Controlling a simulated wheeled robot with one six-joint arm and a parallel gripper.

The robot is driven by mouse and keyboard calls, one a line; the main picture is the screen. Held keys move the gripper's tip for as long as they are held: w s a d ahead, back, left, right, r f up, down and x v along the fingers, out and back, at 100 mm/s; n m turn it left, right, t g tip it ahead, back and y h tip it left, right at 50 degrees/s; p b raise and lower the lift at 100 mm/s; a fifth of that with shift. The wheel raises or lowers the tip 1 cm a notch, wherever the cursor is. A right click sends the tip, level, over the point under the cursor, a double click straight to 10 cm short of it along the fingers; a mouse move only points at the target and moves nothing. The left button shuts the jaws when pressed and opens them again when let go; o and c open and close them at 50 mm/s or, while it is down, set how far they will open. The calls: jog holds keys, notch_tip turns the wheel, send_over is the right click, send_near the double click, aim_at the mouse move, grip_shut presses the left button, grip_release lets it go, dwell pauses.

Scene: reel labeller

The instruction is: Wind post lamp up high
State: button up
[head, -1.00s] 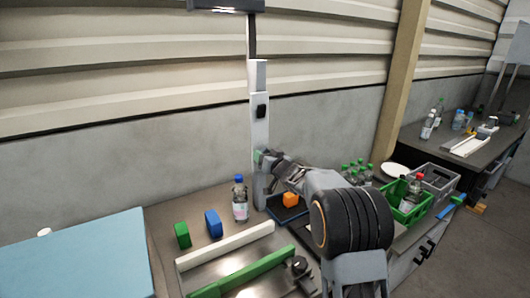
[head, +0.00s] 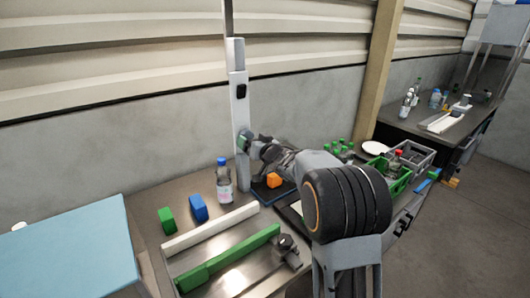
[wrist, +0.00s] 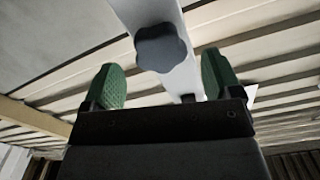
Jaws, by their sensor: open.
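The post lamp's pale upright post (head: 239,120) stands behind the bench, with a black knob (head: 241,91) on its front. The lamp head is above the head view's top edge. My gripper (head: 247,140) is at the post, below that knob in the head view. In the wrist view my gripper (wrist: 163,80) is open, with its two green fingers apart. A dark lobed knob (wrist: 163,47) on the pale post (wrist: 187,84) shows between and beyond the fingertips. I see no finger touching it.
A blue-capped bottle (head: 223,184) stands left of the post's foot. An orange block (head: 274,181) sits on a dark tray to the right. Green (head: 167,220) and blue (head: 198,208) blocks, a white bar (head: 211,229) and a green bar (head: 228,258) lie in front. A green crate (head: 399,182) is farther right.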

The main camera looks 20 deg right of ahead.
jog(key=b+v, duration=0.1)
jog(key=v, duration=0.9)
jog(key=shift+d, duration=0.1)
